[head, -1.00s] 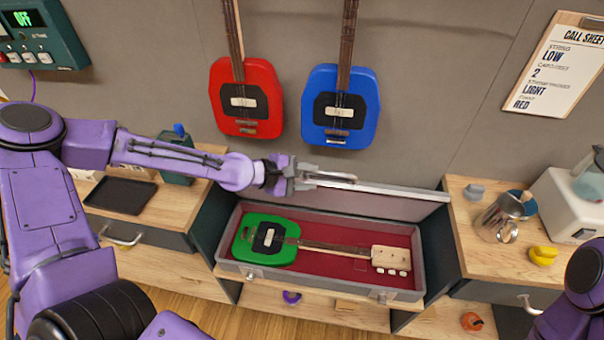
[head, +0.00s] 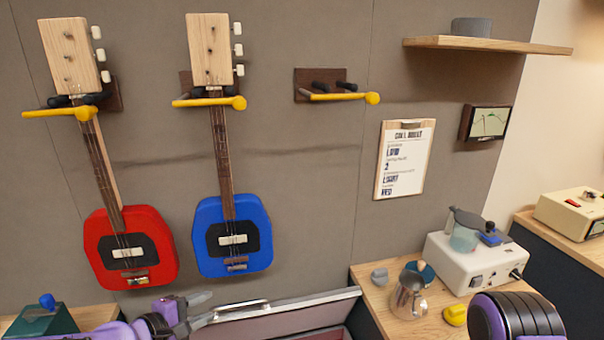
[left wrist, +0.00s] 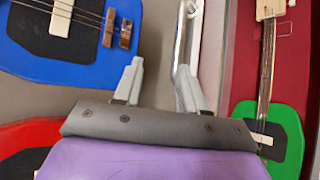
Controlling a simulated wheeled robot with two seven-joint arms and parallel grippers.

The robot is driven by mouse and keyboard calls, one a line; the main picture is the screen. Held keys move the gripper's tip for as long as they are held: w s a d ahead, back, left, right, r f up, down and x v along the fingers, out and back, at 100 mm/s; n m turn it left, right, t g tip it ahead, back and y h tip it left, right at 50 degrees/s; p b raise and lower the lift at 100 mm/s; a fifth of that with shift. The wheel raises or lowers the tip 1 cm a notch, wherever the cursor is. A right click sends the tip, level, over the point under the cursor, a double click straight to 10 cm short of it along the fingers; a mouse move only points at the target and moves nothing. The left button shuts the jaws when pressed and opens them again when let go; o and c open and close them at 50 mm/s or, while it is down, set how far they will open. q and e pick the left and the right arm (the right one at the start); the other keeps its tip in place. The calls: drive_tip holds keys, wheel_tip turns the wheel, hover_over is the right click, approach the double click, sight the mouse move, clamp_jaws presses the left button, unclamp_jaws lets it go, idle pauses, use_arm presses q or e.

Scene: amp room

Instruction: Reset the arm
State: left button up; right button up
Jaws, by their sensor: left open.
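My left gripper (head: 208,312) is at the bottom of the head view, open, beside the raised lid (head: 285,310) of the guitar case. In the left wrist view its two grey fingers (left wrist: 160,78) are apart, with the lid's metal edge (left wrist: 184,35) just beyond the right finger. I cannot tell whether they touch it. Nothing shows held between the fingers. The case's red interior (left wrist: 235,60) and the green guitar (left wrist: 285,130) lie to the right in that view. Part of my right arm shows at the head view's lower right; its gripper is out of view.
A red guitar (head: 130,250) and a blue guitar (head: 234,238) hang on the wall above my left gripper. An empty yellow-armed hanger (head: 335,96) is to their right.

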use_arm(q)
drive_tip(key=s+a+f+m+g+y+b, duration=0.1)
drive_tip(key=s+f+m+g+y, duration=0.1)
drive_tip(key=s+f+y, duration=0.5)
drive_tip(key=s+a+f+m+g, duration=0.2)
drive_tip(key=s+f, duration=0.3)
drive_tip(key=f, duration=0.5)
drive_tip(key=s+f+m+g+y, duration=0.1)
drive_tip(key=s+f, duration=0.2)
drive_tip(key=s, duration=0.3)
drive_tip(key=s+a+f+m+g+y, duration=0.1)
drive_tip(key=s+f+m+g, duration=0.1)
drive_tip(key=s, duration=0.5)
drive_tip(key=s+a+f+m+g+b, duration=0.1)
drive_tip(key=s+f+m, duration=0.1)
drive_tip(key=s+f, duration=0.3)
drive_tip(key=shift+s+y, duration=0.4)
drive_tip(key=shift+s, duration=0.4)
drive_tip(key=shift+a, duration=0.1)
